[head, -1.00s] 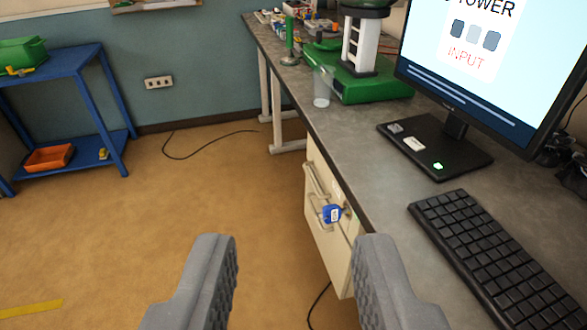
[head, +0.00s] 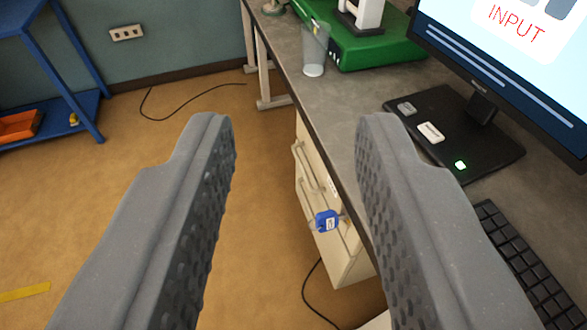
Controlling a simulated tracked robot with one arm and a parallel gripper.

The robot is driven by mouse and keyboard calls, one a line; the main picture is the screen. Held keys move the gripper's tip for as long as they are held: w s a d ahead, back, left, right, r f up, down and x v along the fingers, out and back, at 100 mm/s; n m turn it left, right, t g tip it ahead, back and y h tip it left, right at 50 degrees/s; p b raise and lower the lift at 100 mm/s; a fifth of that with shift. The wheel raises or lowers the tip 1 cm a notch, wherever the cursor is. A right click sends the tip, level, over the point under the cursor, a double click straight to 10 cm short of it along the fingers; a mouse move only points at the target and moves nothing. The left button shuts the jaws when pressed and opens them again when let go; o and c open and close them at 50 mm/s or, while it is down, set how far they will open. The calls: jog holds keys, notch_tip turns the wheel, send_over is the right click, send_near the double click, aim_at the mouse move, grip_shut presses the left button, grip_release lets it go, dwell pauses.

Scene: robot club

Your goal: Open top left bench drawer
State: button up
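A cream drawer unit (head: 345,262) stands under the grey bench (head: 335,110), its front turned to the left. Its front has drawers with light bar handles, and the upper handle (head: 308,168) shows just below the bench edge. A blue tag (head: 326,221) hangs at the drawer front, apparently on a key. My gripper (head: 292,130) is open and empty, with its two grey textured fingers on either side of the drawer unit in the picture. The right finger covers part of the bench edge. I cannot tell how far the fingers are from the handle.
A monitor (head: 505,70), a keyboard (head: 520,270), a clear cup (head: 314,50) and a green machine (head: 375,50) stand on the bench. A black cable (head: 312,295) lies on the floor below the drawers. A blue shelf (head: 85,115) is at the left. The floor between is mostly clear.

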jog(key=w+f+n+g+h+p, duration=0.1)
jog(key=w+f+g+h+p, duration=0.15)
jog(key=w+f, duration=0.6)
jog(key=w+f+g+h+p, duration=0.1)
jog(key=w+f+g+h, duration=0.3)
jog(key=f, duration=0.8)
jog(key=w+f+n+g+h+p, duration=0.1)
jog(key=w+f+g+p, duration=0.1)
jog(key=w+f, duration=0.7)
jog(key=w+a+f+n+t+h+p, duration=0.25)
jog(key=a+f, duration=0.25)
jog(key=f, duration=0.4)
jog(key=w+a+f+n+t+h+p, duration=0.1)
jog(key=w+a+f+n+h, duration=0.15)
jog(key=w+a+f, duration=0.4)
jog(key=w+d+f+b, duration=0.2)
jog(key=w+d+f, duration=0.2)
jog(key=d, duration=0.7)
jog(key=shift+w+d+b, duration=0.3)
jog(key=shift+w+d, duration=0.05)
jog(key=shift+w, duration=0.65)
jog(key=shift+y, duration=0.25)
jog(key=shift+c, duration=0.2)
